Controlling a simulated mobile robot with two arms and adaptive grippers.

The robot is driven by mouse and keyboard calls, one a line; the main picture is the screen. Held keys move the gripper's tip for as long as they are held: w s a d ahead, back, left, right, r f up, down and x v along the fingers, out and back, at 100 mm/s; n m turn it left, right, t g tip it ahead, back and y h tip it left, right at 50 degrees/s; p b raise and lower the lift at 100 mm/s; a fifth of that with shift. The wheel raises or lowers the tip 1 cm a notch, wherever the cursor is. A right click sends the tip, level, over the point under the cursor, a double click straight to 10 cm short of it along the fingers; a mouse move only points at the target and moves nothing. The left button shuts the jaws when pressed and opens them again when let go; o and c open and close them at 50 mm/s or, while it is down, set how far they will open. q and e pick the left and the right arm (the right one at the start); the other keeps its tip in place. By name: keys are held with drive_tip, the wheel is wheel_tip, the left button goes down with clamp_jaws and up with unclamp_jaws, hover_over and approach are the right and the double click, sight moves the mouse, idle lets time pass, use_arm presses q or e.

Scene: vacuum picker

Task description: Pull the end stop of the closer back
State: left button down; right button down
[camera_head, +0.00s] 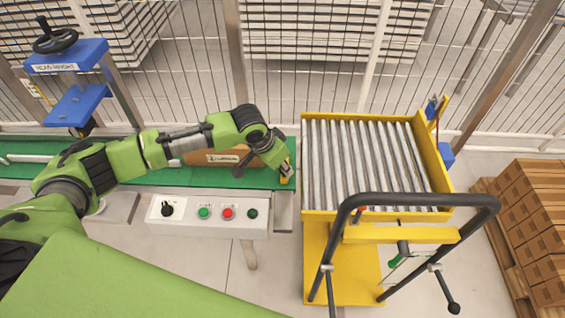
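The closer has a green belt (150,178), a blue head (68,55) with a black handwheel, and a control panel (208,212) on its front. A small yellow piece, which looks like the end stop (287,172), sits at the belt's right end. My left gripper (282,167) reaches over the belt from the left and points down at this yellow piece. It is at or very close to it; I cannot tell whether it touches or grips it. The fingers are too small and partly hidden to read. A brown carton (205,157) stands on the belt behind my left arm. My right gripper is not in view.
A yellow cart (309,216) with a roller top and black handle (420,199) stands just right of the belt's end. Stacked brown cartons (540,215) on a pallet are at far right. A wire fence (190,60) runs behind.

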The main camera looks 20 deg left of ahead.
use_arm(q)
drive_tip(key=s+d+p, duration=0.1)
drive_tip(key=s+p, duration=0.1)
drive_tip(key=s, duration=0.1)
drive_tip(key=s+d+p, duration=0.1)
drive_tip(key=s+p, duration=0.2)
drive_tip(key=s, duration=0.1)
drive_tip(key=s+d+p, duration=0.1)
drive_tip(key=s+p, duration=0.1)
drive_tip(key=s, duration=0.1)
drive_tip(key=shift+s+r+p, duration=0.15)
drive_tip(key=shift+s+p, duration=0.05)
drive_tip(key=shift+p, duration=0.2)
drive_tip(key=shift+s+d+p, duration=0.1)
drive_tip(key=shift+s+p, duration=0.2)
drive_tip(key=shift+s, duration=0.2)
drive_tip(key=shift+f, duration=0.25)
drive_tip(key=c, duration=1.8)
unclamp_jaws()
drive_tip(key=shift+s, duration=0.1)
drive_tip(key=shift+r, duration=0.1)
drive_tip(key=shift+r, duration=0.3)
drive_tip(key=v, duration=1.1)
drive_tip(key=shift+s+r, duration=0.15)
drive_tip(key=shift+r, duration=0.05)
